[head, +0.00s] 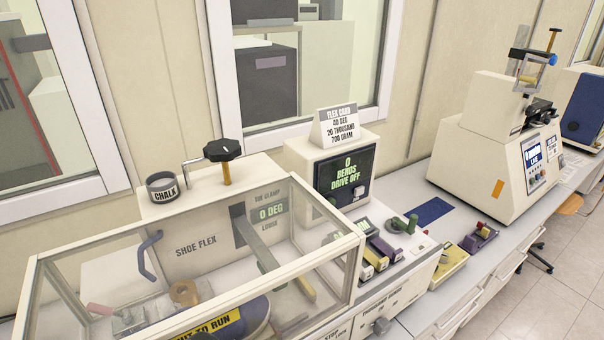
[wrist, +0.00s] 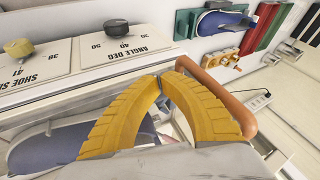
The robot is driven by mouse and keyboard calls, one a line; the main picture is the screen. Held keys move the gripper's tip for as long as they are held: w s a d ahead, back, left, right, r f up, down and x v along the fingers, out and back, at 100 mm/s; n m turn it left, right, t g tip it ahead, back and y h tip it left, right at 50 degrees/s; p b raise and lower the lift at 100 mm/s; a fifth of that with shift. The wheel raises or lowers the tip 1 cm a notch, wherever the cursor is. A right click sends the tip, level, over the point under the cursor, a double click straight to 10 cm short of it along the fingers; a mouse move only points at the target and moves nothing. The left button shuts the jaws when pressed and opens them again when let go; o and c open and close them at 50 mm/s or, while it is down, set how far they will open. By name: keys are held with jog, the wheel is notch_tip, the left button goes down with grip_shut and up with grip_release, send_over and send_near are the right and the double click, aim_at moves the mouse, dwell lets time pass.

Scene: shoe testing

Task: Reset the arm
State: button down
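My gripper (wrist: 161,82) shows in the wrist view as two yellow ribbed fingers that arch together. Their tips meet or nearly meet, and I see nothing held between them. An orange-brown rounded bar (wrist: 232,97) runs behind and beside the right finger; whether it touches the finger I cannot tell. The fingers are in front of a white panel (wrist: 85,58) marked "ANGLE DEG" and "SHOE SIZE", with a black knob (wrist: 116,27) and a yellow knob (wrist: 18,48). My arm and gripper do not show in the head view.
A clear-walled shoe flex machine (head: 195,245) fills the left of the bench. A cup marked "CHALK" (head: 162,187) and a black knob (head: 222,150) stand on top. A display box (head: 345,178) reads "0 BENDS DRIVE OFF". Another tester (head: 492,160) stands at right. A blue shoe (wrist: 68,145) is partly visible at lower left in the wrist view.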

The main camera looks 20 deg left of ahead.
jog(key=w+d+f+p+v, duration=0.1)
jog(key=w+v, duration=0.1)
jog(key=v, duration=0.9)
jog(key=w+d+f+m+t+b, duration=0.3)
jog(key=w+d+f+b, duration=0.3)
jog(key=w+d, duration=0.3)
jog(key=w+d+f+m+t+b, duration=0.25)
jog(key=w+d+f+b, duration=0.3)
jog(key=w+d, duration=0.35)
jog(key=w+d+f+m+t+h+b, duration=0.1)
jog(key=w+d+f+m+h+b, duration=0.1)
jog(key=d, duration=0.6)
jog(key=w+d+f+m+t+h+b, duration=0.1)
jog(key=w+d+f+m+h+b, duration=0.1)
jog(key=d+f+b, duration=0.3)
jog(key=w+d+f+m+t+h+b, duration=0.1)
jog(key=d+f+b, duration=0.3)
jog(key=d, duration=0.8)
jog(key=shift+w+m+h, duration=0.6)
jog(key=shift+w+m, duration=0.1)
jog(key=shift+m, duration=0.15)
